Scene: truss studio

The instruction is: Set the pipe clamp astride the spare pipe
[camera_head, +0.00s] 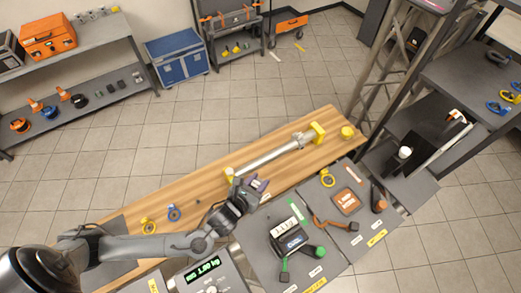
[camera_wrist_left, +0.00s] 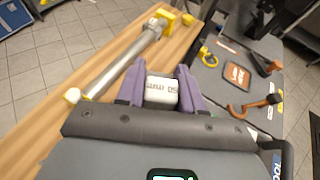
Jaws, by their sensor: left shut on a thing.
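The spare pipe (camera_head: 272,157) is a silver tube lying on the wooden bench, with yellow pieces at its ends. It also shows in the left wrist view (camera_wrist_left: 118,64), up and to the left of the fingers. My left gripper (camera_head: 258,186) is over the bench near the pipe's near end. Its purple fingers are shut on a pale block marked "50 mm", the pipe clamp (camera_wrist_left: 161,91). The clamp is apart from the pipe, to its right in the wrist view. The clamp's underside is hidden. My right gripper is not in view.
A grey worktop right of the bench holds an orange-labelled tray (camera_head: 346,201), a black-and-white device (camera_head: 288,238) and hand tools. A scale (camera_head: 208,280) stands in front.

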